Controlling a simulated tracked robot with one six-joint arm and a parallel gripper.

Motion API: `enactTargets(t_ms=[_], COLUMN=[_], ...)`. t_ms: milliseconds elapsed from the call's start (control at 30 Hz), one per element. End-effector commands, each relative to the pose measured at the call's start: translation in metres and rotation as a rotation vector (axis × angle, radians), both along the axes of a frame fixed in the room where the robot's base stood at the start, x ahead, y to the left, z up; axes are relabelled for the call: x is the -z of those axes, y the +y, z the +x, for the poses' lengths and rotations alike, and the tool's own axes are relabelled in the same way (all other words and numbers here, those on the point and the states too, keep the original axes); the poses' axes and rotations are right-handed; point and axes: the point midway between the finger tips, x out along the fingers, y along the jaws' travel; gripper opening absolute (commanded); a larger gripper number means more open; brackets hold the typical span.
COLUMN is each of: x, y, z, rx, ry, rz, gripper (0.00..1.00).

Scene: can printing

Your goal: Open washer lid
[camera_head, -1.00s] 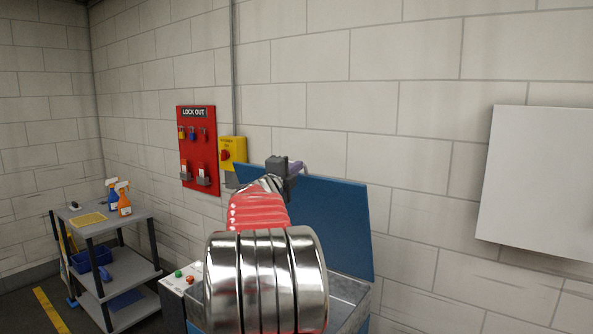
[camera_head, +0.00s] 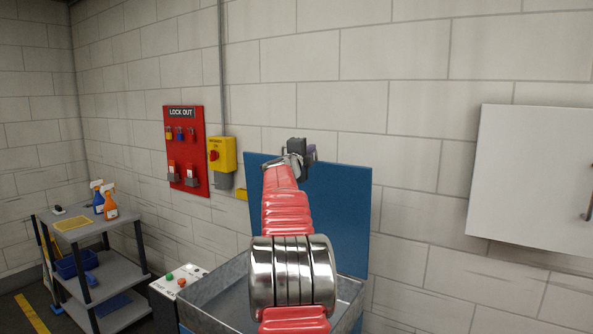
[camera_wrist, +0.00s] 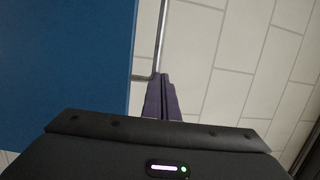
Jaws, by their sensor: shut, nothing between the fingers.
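The washer's blue lid (camera_head: 340,210) stands raised, close to upright, at the back of the metal washer basin (camera_head: 215,292) in the head view. The lid also fills the left of the wrist view (camera_wrist: 65,60). My gripper (camera_head: 312,152) is at the lid's top edge, with my red and chrome arm in front of the lid. In the wrist view its purple fingers (camera_wrist: 162,97) are together and empty, beside the lid's edge. A thin grey bar (camera_wrist: 159,40), perhaps the lid's handle, runs just past the fingertips; I cannot tell whether they touch it.
A block wall stands behind the washer. A control panel (camera_head: 177,281) with green and red buttons is left of the basin. Farther left is a grey cart (camera_head: 110,268) with spray bottles (camera_head: 109,202). A red lockout board (camera_head: 184,150) and white cabinet (camera_head: 530,180) hang on the wall.

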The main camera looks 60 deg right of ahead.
Motion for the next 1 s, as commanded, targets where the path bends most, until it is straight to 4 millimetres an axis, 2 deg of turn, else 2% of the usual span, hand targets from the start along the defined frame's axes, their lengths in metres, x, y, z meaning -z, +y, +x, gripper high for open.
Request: enactTargets(t_ms=[133, 567, 767, 1000], x=[-0.001, -0.002, -0.004, -0.008], y=[-0.002, 0.001, 0.013, 0.040], z=[0.006, 0.007, 0.005, 0.003], rx=[-0.009, -0.011, -0.011, -0.013], ry=[-0.001, -0.001, 0.000, -0.001], rz=[0.000, -0.001, -0.002, -0.001], gripper=[0.00, 0.00, 0.00, 0.00])
